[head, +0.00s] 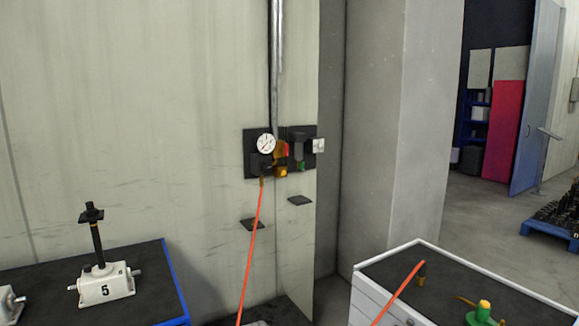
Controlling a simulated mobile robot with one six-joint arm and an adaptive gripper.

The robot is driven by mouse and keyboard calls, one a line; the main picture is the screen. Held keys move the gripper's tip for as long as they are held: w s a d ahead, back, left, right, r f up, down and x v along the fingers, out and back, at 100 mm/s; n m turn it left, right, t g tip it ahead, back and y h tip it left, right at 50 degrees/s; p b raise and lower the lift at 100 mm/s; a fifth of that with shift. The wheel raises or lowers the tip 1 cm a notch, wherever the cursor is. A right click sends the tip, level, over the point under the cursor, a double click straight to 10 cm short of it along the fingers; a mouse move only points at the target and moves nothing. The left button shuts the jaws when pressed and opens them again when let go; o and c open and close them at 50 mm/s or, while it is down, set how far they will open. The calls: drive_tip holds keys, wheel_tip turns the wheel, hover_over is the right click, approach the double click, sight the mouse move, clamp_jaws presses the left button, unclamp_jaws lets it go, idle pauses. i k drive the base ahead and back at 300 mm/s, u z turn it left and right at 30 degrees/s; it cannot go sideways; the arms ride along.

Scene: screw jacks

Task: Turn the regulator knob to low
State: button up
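An air regulator unit is mounted on a dark panel (250,155) on the pale wall, right of the picture's centre-left. A round white gauge (265,143) sits on its front, with a dark body below it. Red, amber and yellow parts (282,152) show just right of the gauge. A second dark unit (300,146) with a green lower end stands beside them. The regulator knob is too small to make out for sure, and its setting cannot be read. My gripper is not in view.
An orange hose (252,240) hangs from the regulator. Two small dark shelves (252,224) jut from the wall below. A dark-topped bench (50,293) with a screw jack (103,283) stands left; a white cabinet (361,301) stands right. Open floor (450,215) lies behind the cabinet.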

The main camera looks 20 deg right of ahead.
sight(265, 166)
drive_tip(key=z, duration=0.3)
drive_tip(key=i, duration=0.55)
drive_tip(key=z, duration=0.6)
drive_tip(key=i, duration=0.8)
drive_tip(key=u, duration=0.1)
drive_tip(key=k, duration=0.6)
drive_tip(key=z, duration=0.1)
